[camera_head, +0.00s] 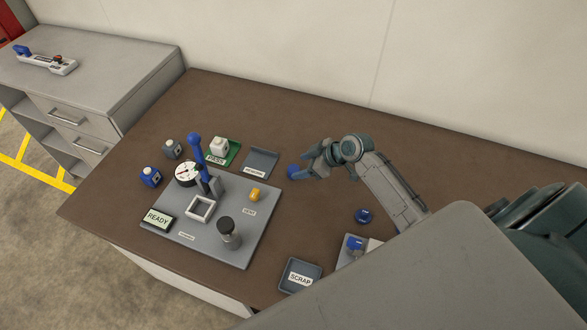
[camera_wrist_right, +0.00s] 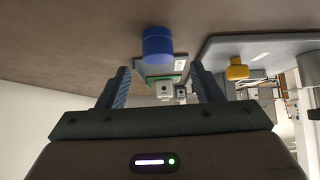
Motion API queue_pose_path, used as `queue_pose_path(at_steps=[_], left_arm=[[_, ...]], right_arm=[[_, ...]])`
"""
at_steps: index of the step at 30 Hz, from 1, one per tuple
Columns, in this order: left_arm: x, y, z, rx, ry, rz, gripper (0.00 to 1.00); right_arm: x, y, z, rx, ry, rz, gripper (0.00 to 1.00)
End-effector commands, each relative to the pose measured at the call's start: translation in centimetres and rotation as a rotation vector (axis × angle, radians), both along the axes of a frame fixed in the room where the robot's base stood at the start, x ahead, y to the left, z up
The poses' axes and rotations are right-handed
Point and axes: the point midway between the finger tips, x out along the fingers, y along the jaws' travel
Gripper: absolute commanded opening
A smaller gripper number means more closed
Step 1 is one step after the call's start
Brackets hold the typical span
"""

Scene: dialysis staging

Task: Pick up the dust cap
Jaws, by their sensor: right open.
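A blue round cap (camera_head: 293,172), likely the dust cap, rests on the brown table right of the grey fixture plate. My right gripper (camera_head: 302,167) is open with its fingertips close to this cap. In the right wrist view the blue cap (camera_wrist_right: 156,45) shows as a short cylinder ahead of the two spread fingers (camera_wrist_right: 161,75). Nothing is between the fingers. A second blue cap (camera_head: 363,216) lies further right on the table. A third blue piece (camera_head: 355,243) sits on a grey tray, partly hidden. My left gripper is not in view.
The grey fixture plate (camera_head: 218,245) carries a blue-handled lever (camera_head: 200,160), a yellow piece (camera_head: 255,194) and a dark-topped post (camera_head: 228,233). A small grey tray (camera_head: 260,162) and a green tray (camera_head: 234,155) stand behind it. A SCRAP tray (camera_head: 300,277) is in front. The back right table is clear.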

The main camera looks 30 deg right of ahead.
Motion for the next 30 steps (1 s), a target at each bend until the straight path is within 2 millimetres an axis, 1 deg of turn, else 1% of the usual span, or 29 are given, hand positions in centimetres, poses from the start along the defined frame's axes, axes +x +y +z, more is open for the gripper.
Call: queue_pose_path(at_steps=[4,9,12,15,22,23,27,30], left_arm=[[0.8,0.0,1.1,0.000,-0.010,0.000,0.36],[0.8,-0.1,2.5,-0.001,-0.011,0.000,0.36],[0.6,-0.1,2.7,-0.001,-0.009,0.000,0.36],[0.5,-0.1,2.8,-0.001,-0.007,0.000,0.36],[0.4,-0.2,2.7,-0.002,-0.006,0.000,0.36],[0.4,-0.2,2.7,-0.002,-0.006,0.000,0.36],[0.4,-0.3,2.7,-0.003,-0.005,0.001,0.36],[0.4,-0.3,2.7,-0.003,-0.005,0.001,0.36]], right_arm=[[0.7,0.5,-0.6,0.004,0.001,-0.002,0.60],[1.8,1.4,-2.3,0.004,0.001,-0.003,0.60],[2.4,1.9,-3.2,0.003,0.002,-0.002,0.60],[2.7,2.1,-3.8,0.001,0.000,-0.001,0.60],[2.7,2.2,-4.0,-0.001,0.000,-0.001,0.60],[2.7,2.2,-3.9,-0.001,0.000,-0.001,0.58],[2.7,2.2,-3.9,-0.001,0.000,-0.001,0.31],[2.7,2.2,-3.9,-0.001,0.000,-0.001,0.13]])
